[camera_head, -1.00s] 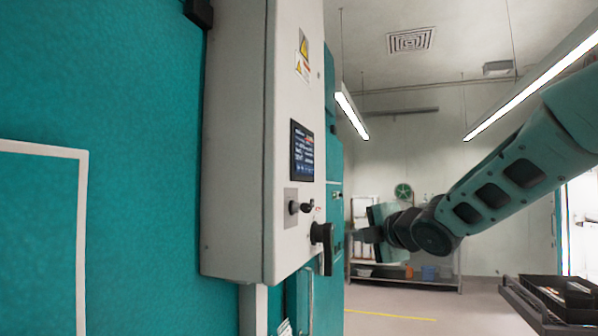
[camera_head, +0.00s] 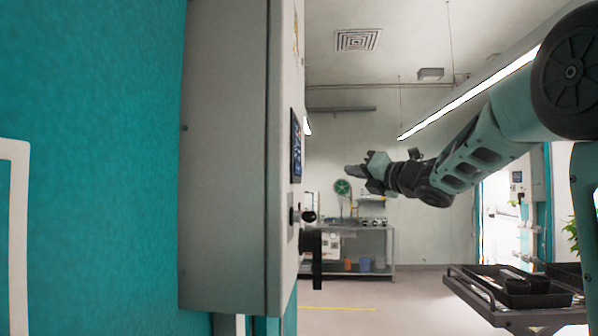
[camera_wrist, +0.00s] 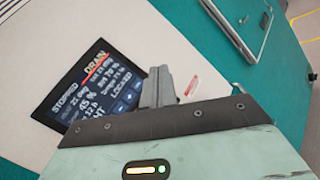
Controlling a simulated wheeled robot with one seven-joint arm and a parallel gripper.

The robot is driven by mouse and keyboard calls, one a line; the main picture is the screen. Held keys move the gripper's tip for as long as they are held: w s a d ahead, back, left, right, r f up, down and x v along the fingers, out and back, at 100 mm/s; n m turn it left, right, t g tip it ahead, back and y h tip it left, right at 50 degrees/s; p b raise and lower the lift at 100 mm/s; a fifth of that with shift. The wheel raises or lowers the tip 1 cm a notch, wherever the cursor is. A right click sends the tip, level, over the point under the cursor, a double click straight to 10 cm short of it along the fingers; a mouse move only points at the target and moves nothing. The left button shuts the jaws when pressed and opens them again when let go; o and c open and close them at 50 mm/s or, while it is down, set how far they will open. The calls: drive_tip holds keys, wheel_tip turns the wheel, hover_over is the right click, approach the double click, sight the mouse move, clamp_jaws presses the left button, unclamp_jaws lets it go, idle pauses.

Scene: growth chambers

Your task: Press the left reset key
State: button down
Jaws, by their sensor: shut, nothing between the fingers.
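The grey control box (camera_head: 225,160) is seen almost edge-on in the head view. On its narrow-looking front are a dark screen (camera_head: 296,146), small dark knobs (camera_head: 308,216) and a black handle (camera_head: 314,258). I cannot make out a left reset key; the knobs are too small and oblique to tell. My gripper (camera_head: 357,171) is shut and empty, pointing left toward the box front, with a visible gap in the picture. In the wrist view my closed fingers (camera_wrist: 158,86) overlap the right part of the lit screen (camera_wrist: 92,90), which reads "STOPPED", "DRAIN" and "LOCKED".
A small red-and-white label (camera_wrist: 193,86) is right of the fingers in the wrist view. A teal wall (camera_head: 90,100) fills the left. A dark tray cart (camera_head: 500,300) stands at lower right, and a shelf bench (camera_head: 365,245) at the back. Floor between is clear.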

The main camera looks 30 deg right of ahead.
drive_tip(key=w+a+b, duration=0.1)
drive_tip(key=w+a, duration=0.4)
drive_tip(key=a, duration=0.2)
drive_tip(key=shift+a, duration=0.15)
idle(0.4)
drive_tip(key=shift+b, duration=0.35)
idle(1.5)
drive_tip(key=shift+w+a+b, duration=0.2)
drive_tip(key=shift+a+b, duration=0.15)
drive_tip(key=shift+b, duration=0.05)
drive_tip(key=shift+w+a+b, duration=0.2)
drive_tip(key=shift+a+b, duration=0.05)
drive_tip(key=shift+b, duration=0.05)
idle(0.5)
idle(0.4)
drive_tip(key=shift+s+d, duration=0.4)
drive_tip(key=shift+d, duration=0.2)
